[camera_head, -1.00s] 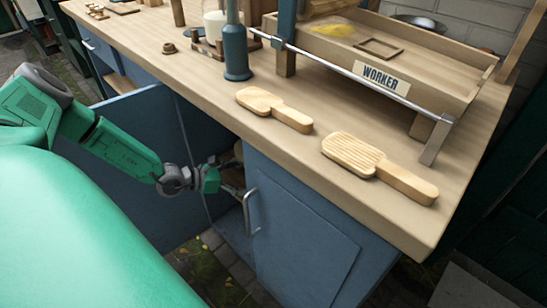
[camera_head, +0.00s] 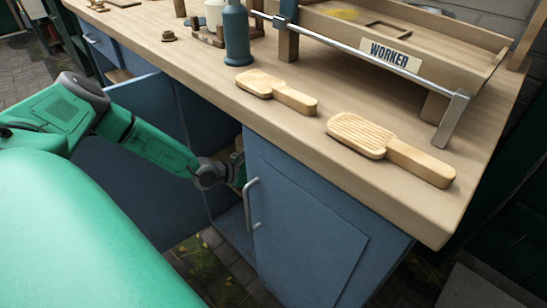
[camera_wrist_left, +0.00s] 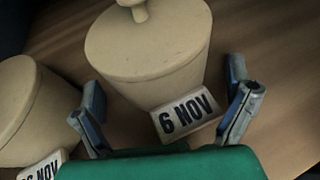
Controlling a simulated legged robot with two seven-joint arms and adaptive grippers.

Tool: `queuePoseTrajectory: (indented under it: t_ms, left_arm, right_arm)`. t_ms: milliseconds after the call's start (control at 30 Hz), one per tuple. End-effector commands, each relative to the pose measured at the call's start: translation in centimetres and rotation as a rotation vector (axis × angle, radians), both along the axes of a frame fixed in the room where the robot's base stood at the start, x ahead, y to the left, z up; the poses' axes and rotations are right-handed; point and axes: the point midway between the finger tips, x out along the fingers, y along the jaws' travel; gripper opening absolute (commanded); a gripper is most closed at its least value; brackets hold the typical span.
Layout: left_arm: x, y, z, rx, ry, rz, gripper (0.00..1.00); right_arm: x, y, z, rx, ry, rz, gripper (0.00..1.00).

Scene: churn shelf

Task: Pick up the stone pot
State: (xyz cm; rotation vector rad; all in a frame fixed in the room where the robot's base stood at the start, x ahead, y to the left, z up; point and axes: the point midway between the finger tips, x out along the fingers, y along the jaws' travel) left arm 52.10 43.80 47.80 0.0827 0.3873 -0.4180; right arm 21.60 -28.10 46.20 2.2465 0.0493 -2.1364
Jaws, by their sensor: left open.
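In the left wrist view a beige stone pot (camera_wrist_left: 145,52) with a flat lid and a knob stands on a wooden shelf surface. A tag (camera_wrist_left: 187,112) reading "6 NOV" is on its front. My left gripper (camera_wrist_left: 168,98) is open, its fingers reaching toward the pot on either side of the tag; I cannot tell whether they touch it. A second, similar pot (camera_wrist_left: 28,100) stands at the left, its tag partly cut off. In the head view my left forearm reaches into the open cabinet (camera_head: 305,215), and the gripper itself is mostly hidden there. My right gripper is not in view.
The wooden worktop (camera_head: 300,130) is above the cabinet. The blue door handle side (camera_head: 252,205) is close to my left wrist.

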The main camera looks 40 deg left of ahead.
Motion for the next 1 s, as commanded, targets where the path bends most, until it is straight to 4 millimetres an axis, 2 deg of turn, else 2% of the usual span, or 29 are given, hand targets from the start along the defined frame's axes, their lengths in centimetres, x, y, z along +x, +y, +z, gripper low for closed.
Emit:
queuePoseTrajectory:
  t_ms: [33,100,167,567,667,1000]
  left_arm:
    - [0.0,0.0,0.0,0.000,0.000,0.000,0.89]
    - [0.0,0.0,0.0,0.000,0.001,0.000,0.65]
    - [0.0,0.0,0.0,0.000,0.001,0.000,0.44]
    - [0.1,0.0,0.5,0.001,-0.004,0.000,0.44]
    - [0.1,0.0,1.9,0.002,-0.005,0.001,0.33]
    - [0.1,-0.1,8.5,0.000,-0.006,0.000,0.33]
  right_arm:
    - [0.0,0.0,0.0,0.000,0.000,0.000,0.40]
    - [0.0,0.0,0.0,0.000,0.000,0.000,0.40]
    - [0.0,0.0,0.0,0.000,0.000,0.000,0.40]
    - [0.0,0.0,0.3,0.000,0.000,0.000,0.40]
    - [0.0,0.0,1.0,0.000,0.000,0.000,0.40]
    - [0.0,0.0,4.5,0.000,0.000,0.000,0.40]
